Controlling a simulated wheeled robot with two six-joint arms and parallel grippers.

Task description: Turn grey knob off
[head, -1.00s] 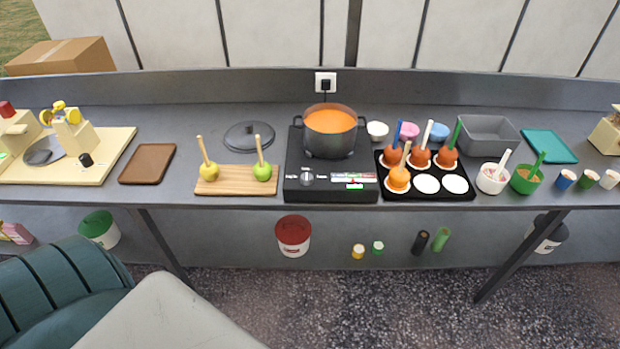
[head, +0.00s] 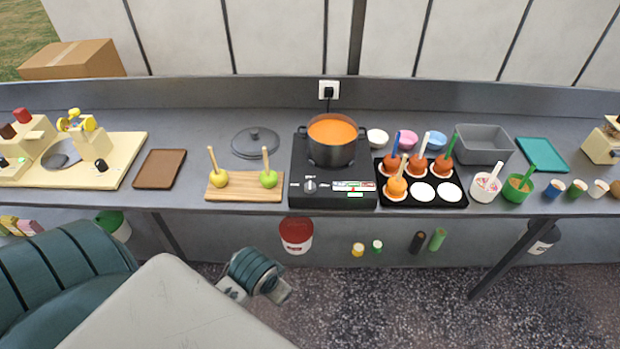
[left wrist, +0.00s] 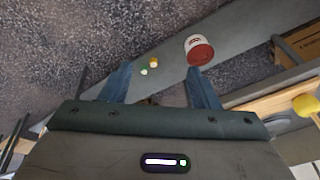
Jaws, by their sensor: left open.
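The grey knob (head: 311,185) is on the front control panel of the black cooker (head: 301,160), left of a small display with a lit green patch (head: 355,194). A dark pot (head: 331,153) of orange liquid stands on the cooker. My left gripper (left wrist: 160,86) is open, with its two blue fingers apart and nothing between them. In the head view, part of my left arm shows low in front of the counter, below and left of the knob and apart from it. The knob is not visible in the left wrist view. My right gripper is not in view.
A wooden board (head: 244,193) with two apples on sticks lies left of the cooker. A black tray (head: 448,197) with orange-coated apples stands right of it. A red-lidded bucket (head: 297,235) is under the counter. The counter's front edge lies between my arm and the cooker.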

